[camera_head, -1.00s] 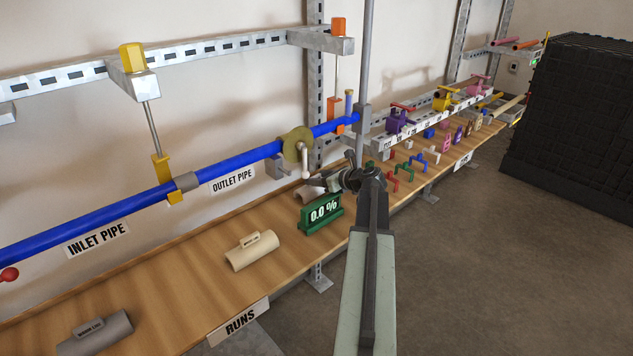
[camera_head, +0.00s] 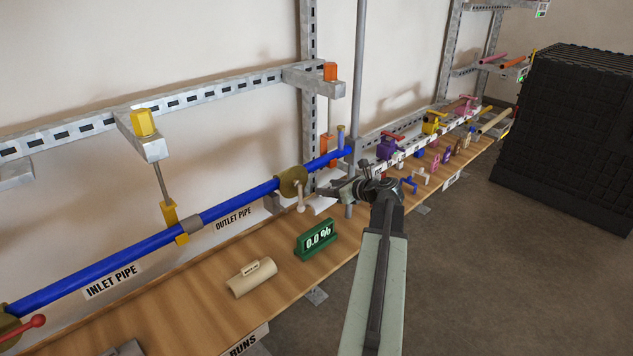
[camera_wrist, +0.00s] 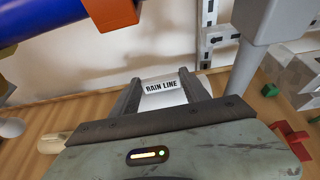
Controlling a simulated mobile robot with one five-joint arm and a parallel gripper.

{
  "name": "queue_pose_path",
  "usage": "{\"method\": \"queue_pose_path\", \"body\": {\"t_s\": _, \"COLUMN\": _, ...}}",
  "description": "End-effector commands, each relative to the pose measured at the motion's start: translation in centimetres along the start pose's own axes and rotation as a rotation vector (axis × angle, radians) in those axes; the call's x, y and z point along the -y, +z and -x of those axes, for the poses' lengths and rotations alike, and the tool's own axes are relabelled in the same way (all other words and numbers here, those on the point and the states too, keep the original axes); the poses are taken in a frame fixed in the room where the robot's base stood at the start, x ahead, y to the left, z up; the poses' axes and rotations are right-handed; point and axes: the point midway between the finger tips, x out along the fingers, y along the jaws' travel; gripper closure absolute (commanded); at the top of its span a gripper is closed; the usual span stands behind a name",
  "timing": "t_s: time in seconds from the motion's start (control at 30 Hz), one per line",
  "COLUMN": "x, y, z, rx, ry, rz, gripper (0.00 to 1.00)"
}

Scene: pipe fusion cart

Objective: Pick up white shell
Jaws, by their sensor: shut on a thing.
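The white shell (camera_wrist: 162,99), with a "RAIN LINE" label partly cut off, sits between the two fingers of my gripper (camera_wrist: 160,78) in the wrist view. My gripper is shut on it. In the head view my gripper (camera_head: 340,189) is beyond the green readout, near the grey post, with the white shell (camera_head: 321,204) showing small below its fingers. The shell appears to be above the bench, but the exact gap is hard to tell.
The blue pipe (camera_head: 110,268) runs along the wall left of my gripper. A green readout (camera_head: 316,240) and a cream shell (camera_head: 252,278) stand on the wooden bench (camera_head: 205,302). A grey post (camera_head: 359,90) rises close by. Coloured handles (camera_head: 410,184) lie to the right.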

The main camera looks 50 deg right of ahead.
Motion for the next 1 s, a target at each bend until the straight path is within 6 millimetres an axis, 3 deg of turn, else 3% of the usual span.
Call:
{"method": "queue_pose_path", "body": {"t_s": 0.03, "x": -0.3, "y": -0.8, "z": 1.8, "rx": 0.0, "ry": -0.004, "rz": -0.002, "gripper": 0.85}}
{"method": "queue_pose_path", "body": {"t_s": 0.2, "x": -0.5, "y": -2.7, "z": 6.7, "rx": 0.001, "ry": -0.003, "rz": -0.002, "gripper": 0.85}}
{"method": "queue_pose_path", "body": {"t_s": 0.4, "x": -0.5, "y": -4.2, "z": 10.0, "rx": 0.0, "ry": -0.002, "rz": -0.001, "gripper": 0.85}}
{"method": "queue_pose_path", "body": {"t_s": 0.57, "x": -0.5, "y": -4.5, "z": 11.0, "rx": 0.0, "ry": 0.0, "rz": -0.001, "gripper": 0.85}}
{"method": "queue_pose_path", "body": {"t_s": 1.0, "x": -0.4, "y": -4.6, "z": 11.1, "rx": 0.0, "ry": -0.002, "rz": -0.001, "gripper": 0.85}}
